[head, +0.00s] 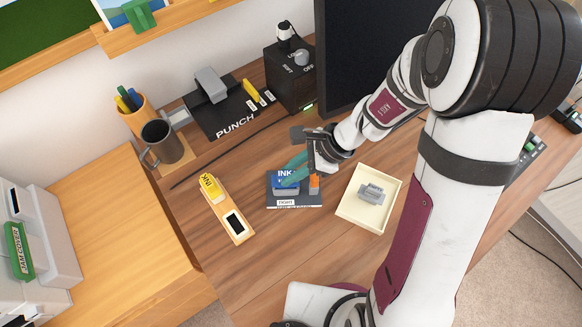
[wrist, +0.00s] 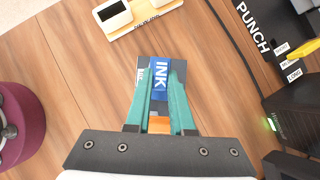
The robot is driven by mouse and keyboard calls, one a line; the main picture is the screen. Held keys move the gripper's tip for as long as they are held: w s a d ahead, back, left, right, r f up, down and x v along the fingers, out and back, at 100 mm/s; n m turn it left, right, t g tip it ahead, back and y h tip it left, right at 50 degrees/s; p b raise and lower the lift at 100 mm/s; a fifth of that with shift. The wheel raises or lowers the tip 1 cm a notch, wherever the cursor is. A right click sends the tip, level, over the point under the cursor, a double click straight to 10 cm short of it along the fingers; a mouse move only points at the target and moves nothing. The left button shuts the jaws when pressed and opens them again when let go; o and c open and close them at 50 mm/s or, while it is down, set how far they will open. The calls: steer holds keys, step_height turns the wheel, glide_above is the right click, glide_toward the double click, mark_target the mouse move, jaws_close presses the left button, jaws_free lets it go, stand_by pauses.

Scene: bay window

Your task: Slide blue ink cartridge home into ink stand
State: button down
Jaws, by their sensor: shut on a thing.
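The blue ink cartridge (head: 283,178), marked INK, is at the dark ink stand (head: 309,201), towards its left end. My gripper (head: 291,170) has teal fingers, shut on the cartridge from above. In the wrist view the cartridge (wrist: 158,76) shows between the fingertips (wrist: 160,85), over the stand (wrist: 179,66). An orange block (head: 314,184) stands on the stand's right end; it also shows in the wrist view (wrist: 158,124), nearer the palm. The stand has a white label on its front. The cartridge's underside is hidden, so I cannot tell how deep it sits.
A cream tray (head: 347,212) with a grey part (head: 371,193) is right. The black PUNCH (head: 228,118), a dark mug (head: 163,142) and a black box (head: 289,75) stand behind. Wood in front is clear.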

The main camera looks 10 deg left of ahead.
steer(key=shift+f, duration=0.8)
steer(key=c, duration=0.7)
jaws_free()
steer(key=v, duration=1.5)
steer(key=shift+d+r, duration=0.15)
steer(key=shift+r, duration=0.25)
steer(key=s+d+r+n+h, duration=0.1)
steer(key=s+n+h, duration=0.1)
steer(key=s+n, duration=0.3)
steer(key=s+d+r+n+t+h, duration=0.1)
steer(key=s+n, duration=0.4)
steer(key=s, duration=0.6)
steer(key=shift+s+d+h, duration=0.2)
steer(key=shift+d+h, duration=0.45)
steer(key=shift+h, duration=0.35)
